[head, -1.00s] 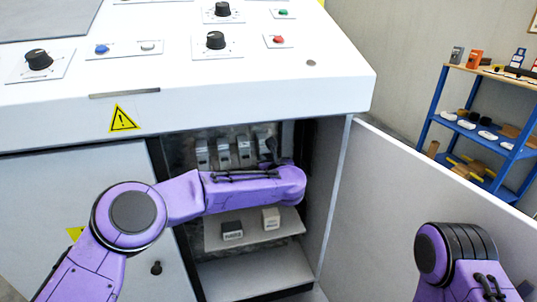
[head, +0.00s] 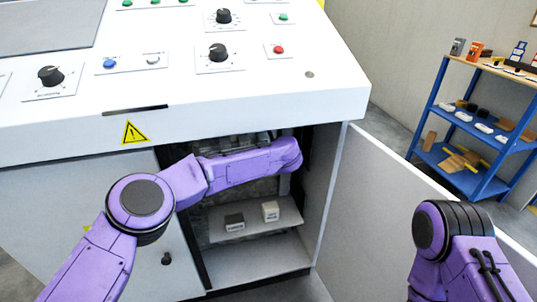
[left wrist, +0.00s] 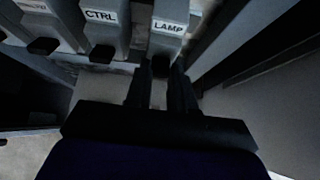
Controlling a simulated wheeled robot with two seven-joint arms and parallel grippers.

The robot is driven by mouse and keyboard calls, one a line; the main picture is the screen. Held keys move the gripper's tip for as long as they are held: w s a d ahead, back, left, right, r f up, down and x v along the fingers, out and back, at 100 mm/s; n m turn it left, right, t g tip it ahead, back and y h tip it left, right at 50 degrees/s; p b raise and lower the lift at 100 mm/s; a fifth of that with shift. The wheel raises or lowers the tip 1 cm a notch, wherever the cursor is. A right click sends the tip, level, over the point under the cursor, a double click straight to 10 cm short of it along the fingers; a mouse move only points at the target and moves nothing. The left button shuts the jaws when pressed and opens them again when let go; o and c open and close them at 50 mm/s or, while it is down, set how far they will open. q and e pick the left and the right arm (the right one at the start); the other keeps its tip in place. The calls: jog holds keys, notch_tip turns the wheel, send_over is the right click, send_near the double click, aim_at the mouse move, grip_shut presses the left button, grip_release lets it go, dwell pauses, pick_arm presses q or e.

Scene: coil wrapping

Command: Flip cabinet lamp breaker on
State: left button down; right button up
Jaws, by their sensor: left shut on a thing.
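The lamp breaker (left wrist: 167,28), labelled LAMP, is at the right end of a breaker row in the left wrist view. Its dark toggle (left wrist: 160,64) sits between the fingertips of my left gripper (left wrist: 160,78), which is shut on it. Whether the toggle is up or down is hard to tell. In the head view my left forearm reaches into the open cabinet and hides the gripper and most of the breaker row (head: 232,141). My right gripper is out of view; only part of the right arm shows.
The CTRL breaker (left wrist: 101,22) is just left of the lamp breaker. The open cabinet door (head: 385,220) stands to the right. Two small blocks, dark (head: 234,222) and pale (head: 270,211), sit on the cabinet shelf (head: 288,217). A blue rack (head: 428,108) stands farther right.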

pick_arm(q)
jog(key=c, duration=1)
grip_release()
jog(key=shift+o, duration=0.2)
jog(key=s+d, duration=0.4)
jog(key=s, duration=0.8)
jog(key=shift+s+r, duration=0.2)
jog(key=shift+r, duration=0.1)
